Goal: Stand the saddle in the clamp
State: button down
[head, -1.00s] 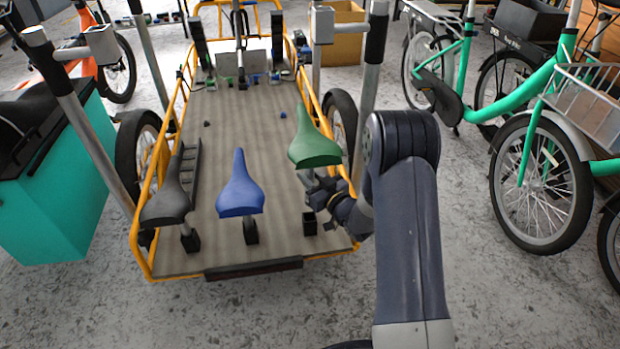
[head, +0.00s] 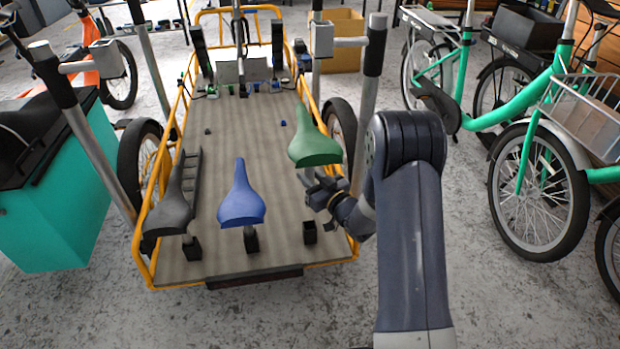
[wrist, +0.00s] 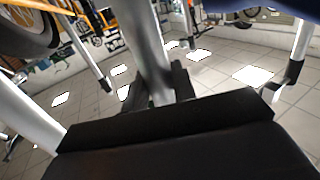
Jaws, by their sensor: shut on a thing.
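The green saddle (head: 315,148) is in the air over the right front of the cargo bed in the head view. My gripper (head: 320,190) is shut on its silver post just below the seat. In the wrist view the post (wrist: 148,45) stands between the dark fingers (wrist: 155,90). An empty-looking black socket (head: 310,232) sits on the bed below it. One grey clamp (head: 321,40) is on the right-hand stand behind the saddle, and another (head: 107,58) is on the left-hand stand. I cannot tell which clamp is meant.
A blue saddle (head: 240,197) and a black saddle (head: 172,210) stand in sockets on the bed (head: 270,180), left of the green one. Yellow rails (head: 340,140) edge the bed. A teal box (head: 50,215) is at left, a green bicycle (head: 515,100) at right. Open floor lies in front.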

aim_at(313, 169)
jog(key=shift+r+p, duration=0.85)
jog(key=shift+r, duration=1)
